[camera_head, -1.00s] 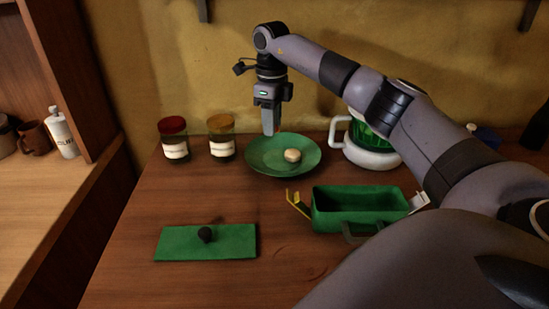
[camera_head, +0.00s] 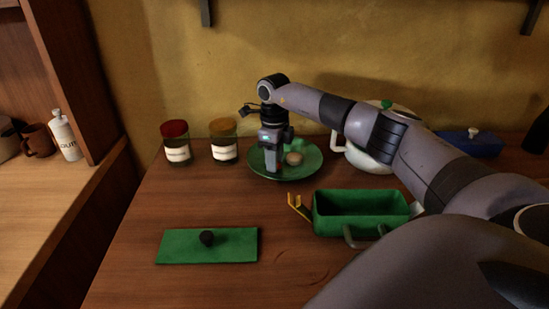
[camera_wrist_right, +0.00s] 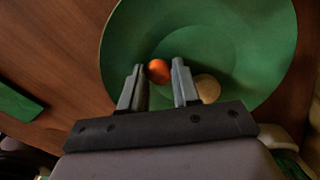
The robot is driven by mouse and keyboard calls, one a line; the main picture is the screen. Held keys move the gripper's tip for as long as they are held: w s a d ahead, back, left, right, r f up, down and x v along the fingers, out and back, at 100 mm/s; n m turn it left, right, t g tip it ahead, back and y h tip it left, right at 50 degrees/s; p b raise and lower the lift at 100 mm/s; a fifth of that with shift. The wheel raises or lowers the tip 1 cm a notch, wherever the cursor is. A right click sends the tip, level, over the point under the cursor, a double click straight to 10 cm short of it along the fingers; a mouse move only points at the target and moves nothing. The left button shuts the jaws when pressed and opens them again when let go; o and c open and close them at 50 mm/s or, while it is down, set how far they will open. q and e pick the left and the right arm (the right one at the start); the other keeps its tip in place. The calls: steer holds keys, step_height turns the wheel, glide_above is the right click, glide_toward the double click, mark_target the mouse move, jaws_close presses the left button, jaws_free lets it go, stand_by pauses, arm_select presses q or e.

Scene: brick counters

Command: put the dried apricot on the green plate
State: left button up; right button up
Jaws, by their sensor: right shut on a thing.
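The green plate (camera_head: 308,169) lies at the back middle of the counter and fills much of the right wrist view (camera_wrist_right: 235,40). My right gripper (camera_head: 273,172) points down, with its fingertips low over the left part of the plate. In the right wrist view it (camera_wrist_right: 159,72) is shut on the small round orange dried apricot (camera_wrist_right: 158,71). The apricot is hidden in the head view. I cannot tell whether it touches the plate. My left gripper is not in view.
A beige round piece (camera_head: 294,158) lies on the plate, right of the gripper. Two jars (camera_head: 176,145) (camera_head: 223,142) stand left. A white pot (camera_head: 366,158) stands right. An open green box (camera_head: 360,225) and a green lid (camera_head: 225,250) are in front.

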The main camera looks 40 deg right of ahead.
steer(key=shift+f, duration=0.15)
steer(key=o, duration=0.7)
step_height(320, 180, up, 12)
steer(key=shift+r, duration=0.2)
steer(key=shift+a+f, duration=0.1)
